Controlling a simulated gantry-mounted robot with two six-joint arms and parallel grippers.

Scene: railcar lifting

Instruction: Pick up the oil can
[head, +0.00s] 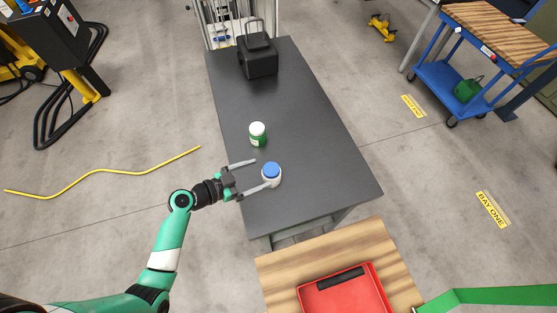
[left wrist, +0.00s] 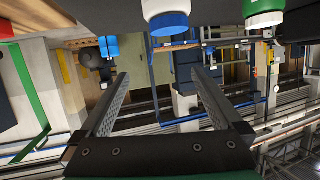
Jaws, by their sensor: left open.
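A small green can with a handle, which looks like the oil can (head: 467,90), stands on the lower shelf of the blue cart at the upper right. My left gripper (head: 262,174) is open and empty over the grey table, far from that can. Its fingers are beside a white jar with a blue lid (head: 271,173). In the left wrist view the open fingers (left wrist: 160,73) hold nothing, and the blue-lidded jar (left wrist: 168,20) shows at the top edge, outside them. My right gripper is out of view.
A white and green jar (head: 258,134) and a black box (head: 258,56) stand on the grey table (head: 310,130). A red tray (head: 343,292) lies on a wooden top (head: 285,265) in front. The blue cart (head: 440,82) has a wooden top. A yellow cable (head: 100,172) crosses the floor.

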